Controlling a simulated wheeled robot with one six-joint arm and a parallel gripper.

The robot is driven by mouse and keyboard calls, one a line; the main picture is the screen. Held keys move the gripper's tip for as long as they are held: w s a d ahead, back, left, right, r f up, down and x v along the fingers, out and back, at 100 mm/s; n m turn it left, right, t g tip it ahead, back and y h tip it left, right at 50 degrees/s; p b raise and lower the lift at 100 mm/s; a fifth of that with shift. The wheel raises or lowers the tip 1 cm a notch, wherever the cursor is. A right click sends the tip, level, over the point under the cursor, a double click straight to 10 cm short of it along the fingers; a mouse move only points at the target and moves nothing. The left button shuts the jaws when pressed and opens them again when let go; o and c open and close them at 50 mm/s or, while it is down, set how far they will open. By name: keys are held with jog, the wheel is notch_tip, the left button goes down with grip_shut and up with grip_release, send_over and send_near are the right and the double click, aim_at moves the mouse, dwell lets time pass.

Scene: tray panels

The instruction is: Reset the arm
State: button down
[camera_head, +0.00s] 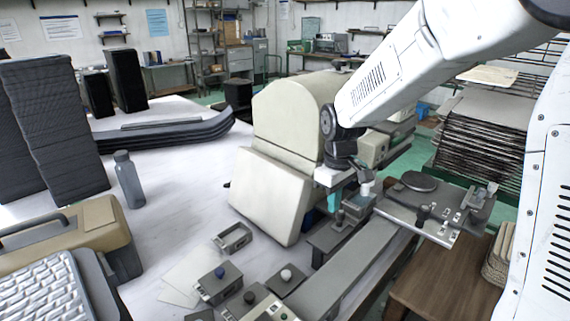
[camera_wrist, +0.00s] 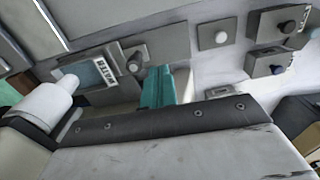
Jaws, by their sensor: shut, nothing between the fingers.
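My white arm reaches in from the upper right in the head view, bent down at a black wrist joint. My gripper (camera_head: 335,199) hangs below it with teal fingers, over the near edge of the work surface beside a cream machine housing (camera_head: 290,120). The teal fingers also show in the wrist view (camera_wrist: 160,88), close together with nothing between them. Whether the fingers touch anything below is hard to tell.
Several small grey button boxes (camera_head: 219,283) lie in front of the housing. A metal plate with fixtures (camera_head: 420,213) is to the right. The white table middle is clear.

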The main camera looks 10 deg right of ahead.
jog(key=s+d+r+m, duration=0.1)
jog(key=s+r+m, duration=0.1)
jog(key=s, duration=0.7)
jog(key=s+d+r+m+t, duration=0.1)
jog(key=s+r, duration=0.4)
jog(key=s, duration=0.5)
jog(key=s+d+r+m, duration=0.3)
jog(key=s+r+m, duration=0.1)
jog(key=s, duration=0.5)
jog(key=shift+s+d, duration=0.15)
jog(key=shift+d, duration=0.05)
jog(key=shift+r, duration=0.1)
